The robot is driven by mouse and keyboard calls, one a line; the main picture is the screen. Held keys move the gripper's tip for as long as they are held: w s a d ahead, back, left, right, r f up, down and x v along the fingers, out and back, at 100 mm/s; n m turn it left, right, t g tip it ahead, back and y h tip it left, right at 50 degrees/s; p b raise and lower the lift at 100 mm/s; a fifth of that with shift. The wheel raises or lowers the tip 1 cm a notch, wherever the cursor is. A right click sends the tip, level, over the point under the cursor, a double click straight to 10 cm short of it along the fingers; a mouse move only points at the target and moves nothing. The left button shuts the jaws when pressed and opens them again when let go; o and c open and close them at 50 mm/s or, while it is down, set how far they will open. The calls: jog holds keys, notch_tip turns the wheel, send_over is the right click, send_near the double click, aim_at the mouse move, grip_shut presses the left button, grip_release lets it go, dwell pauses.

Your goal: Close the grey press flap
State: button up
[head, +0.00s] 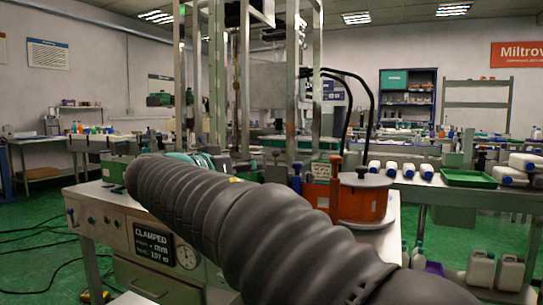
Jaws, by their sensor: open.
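The sleeve machine's bench (105,200) stands in front of me, with metal uprights (243,80) rising from its back. Its front panel has a display (153,244) reading "CLAMPED" and a round gauge (187,254). I cannot pick out the grey press flap for sure, nor tell whether it is open or shut. A small grey block (276,168) shows just beyond my arm. My black ribbed arm crosses the picture from lower right to centre left and covers much of the bench top. My gripper is hidden behind it.
A side table at right holds white bottles (426,170) and a green tray (467,178).

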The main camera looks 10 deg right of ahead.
aim_at(273, 153)
jog(key=shift+m+h, duration=0.3)
jog(key=x, duration=0.4)
jog(key=w+r+p+x, duration=0.1)
jog(key=x, duration=0.3)
jog(key=a+p+x, duration=0.1)
jog(key=x, duration=0.4)
jog(key=shift+w+r, duration=0.2)
jog(key=shift+r, duration=0.15)
grip_shut()
